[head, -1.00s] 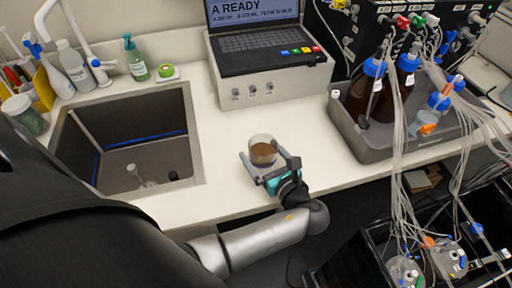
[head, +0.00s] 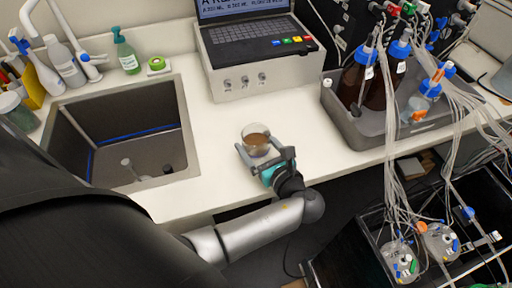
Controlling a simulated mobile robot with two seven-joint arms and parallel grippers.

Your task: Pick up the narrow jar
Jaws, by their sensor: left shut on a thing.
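The narrow jar (head: 256,140) is a small clear glass with brown contents. It is above the white counter in the middle of the head view and looks slightly tilted. My left gripper (head: 262,155) is shut on it, with one finger on each side. The gripper and wrist hide the near, lower part of the jar. I cannot tell whether its base touches the counter. My right gripper is not in view.
A sink (head: 125,140) is at the left. A laptop (head: 255,40) on a white box (head: 245,85) stands behind. A grey tray (head: 350,128) with brown bottles is at the right. Tubes hang at the right. The counter around the jar is clear.

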